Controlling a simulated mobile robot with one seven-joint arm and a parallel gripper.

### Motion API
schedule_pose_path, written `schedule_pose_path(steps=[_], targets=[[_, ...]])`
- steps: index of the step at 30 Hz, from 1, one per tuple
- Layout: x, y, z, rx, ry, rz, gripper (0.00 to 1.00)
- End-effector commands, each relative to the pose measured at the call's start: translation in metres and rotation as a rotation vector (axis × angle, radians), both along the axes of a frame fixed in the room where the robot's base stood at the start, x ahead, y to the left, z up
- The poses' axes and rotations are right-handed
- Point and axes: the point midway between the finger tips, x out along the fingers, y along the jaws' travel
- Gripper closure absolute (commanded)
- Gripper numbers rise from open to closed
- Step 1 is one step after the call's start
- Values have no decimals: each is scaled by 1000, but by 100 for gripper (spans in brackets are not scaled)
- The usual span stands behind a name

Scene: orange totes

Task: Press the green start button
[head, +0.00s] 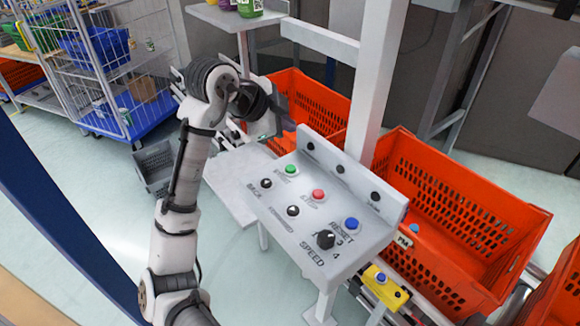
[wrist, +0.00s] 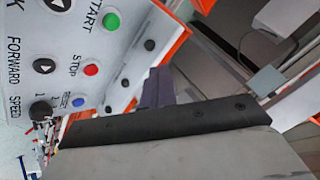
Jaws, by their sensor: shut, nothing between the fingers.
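The green start button (head: 291,169) sits on the sloped grey control panel (head: 262,200), near its upper left corner. In the wrist view the green button (wrist: 111,21) is at the top, beside the word START. My gripper (head: 285,118) is behind and above the panel's far left corner, apart from the green button. Its dark fingers (wrist: 158,88) show in the middle of the wrist view, closed together with nothing between them. The fingertips are partly hard to make out in the head view.
A red stop button (head: 318,195), a blue reset button (head: 351,223), black buttons and a speed knob (head: 325,239) share the panel. A raised back plate (head: 350,178) edges it. A white post (head: 378,80) and orange totes (head: 455,225) stand behind.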

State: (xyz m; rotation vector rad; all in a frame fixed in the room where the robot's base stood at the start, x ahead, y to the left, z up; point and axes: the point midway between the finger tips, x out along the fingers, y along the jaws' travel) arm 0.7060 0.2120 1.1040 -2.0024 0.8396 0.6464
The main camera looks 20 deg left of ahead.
Motion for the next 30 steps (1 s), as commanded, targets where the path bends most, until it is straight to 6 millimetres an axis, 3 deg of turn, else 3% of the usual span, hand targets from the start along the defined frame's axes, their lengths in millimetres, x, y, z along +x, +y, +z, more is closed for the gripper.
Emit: schedule_pose_path(steps=[8, 22, 30], targets=[[0, 0, -15, -1, -1, 1, 100], [0, -1, -79, -1, -3, 0, 100], [0, 0, -88, 0, -3, 1, 100]])
